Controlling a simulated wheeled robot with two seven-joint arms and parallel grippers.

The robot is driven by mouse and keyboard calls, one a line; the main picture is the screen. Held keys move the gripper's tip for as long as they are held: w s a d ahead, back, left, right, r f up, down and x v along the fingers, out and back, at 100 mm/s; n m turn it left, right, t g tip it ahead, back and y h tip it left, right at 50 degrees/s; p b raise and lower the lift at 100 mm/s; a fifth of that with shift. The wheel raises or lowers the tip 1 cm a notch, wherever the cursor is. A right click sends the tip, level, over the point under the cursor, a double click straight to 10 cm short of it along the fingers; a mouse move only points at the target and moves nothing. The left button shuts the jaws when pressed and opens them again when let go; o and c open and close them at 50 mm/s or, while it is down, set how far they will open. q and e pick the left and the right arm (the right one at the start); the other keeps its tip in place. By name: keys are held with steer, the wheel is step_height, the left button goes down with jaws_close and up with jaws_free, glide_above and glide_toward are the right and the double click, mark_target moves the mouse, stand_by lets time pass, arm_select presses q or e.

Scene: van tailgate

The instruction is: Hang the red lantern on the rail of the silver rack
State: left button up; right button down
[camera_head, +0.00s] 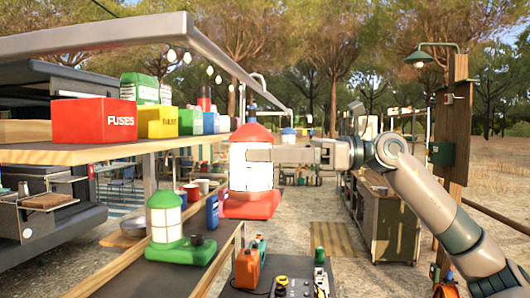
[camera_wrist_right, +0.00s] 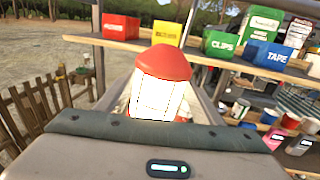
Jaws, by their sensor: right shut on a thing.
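The red lantern (camera_head: 251,177), with a red cap, a glowing white body and a wide red base, is upright in the middle of the head view. My right gripper (camera_head: 262,154) reaches in from the right and is shut on the lantern's body. The lantern's cap and lit body also show in the right wrist view (camera_wrist_right: 160,95), just beyond the gripper housing. A silver tube rail (camera_head: 225,62) runs above and behind the lantern, apparently part of the silver rack. Whether the lantern's top touches anything is unclear. My left gripper is out of view.
A wooden shelf (camera_head: 60,154) on the left holds a red FUSES bin (camera_head: 94,121) and several other bins. A lower shelf carries a green lantern (camera_head: 165,225). An orange tool (camera_head: 249,265) sits below the red lantern. A wooden post (camera_head: 452,130) stands at right.

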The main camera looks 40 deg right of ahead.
steer(key=shift+s+d+f+b, duration=0.2)
steer(key=shift+f+b, duration=0.15)
steer(key=shift+f, duration=0.2)
steer(key=shift+w+a+f, duration=0.1)
steer(key=shift+a+f, duration=0.05)
steer(key=shift+c, duration=2.2)
jaws_free()
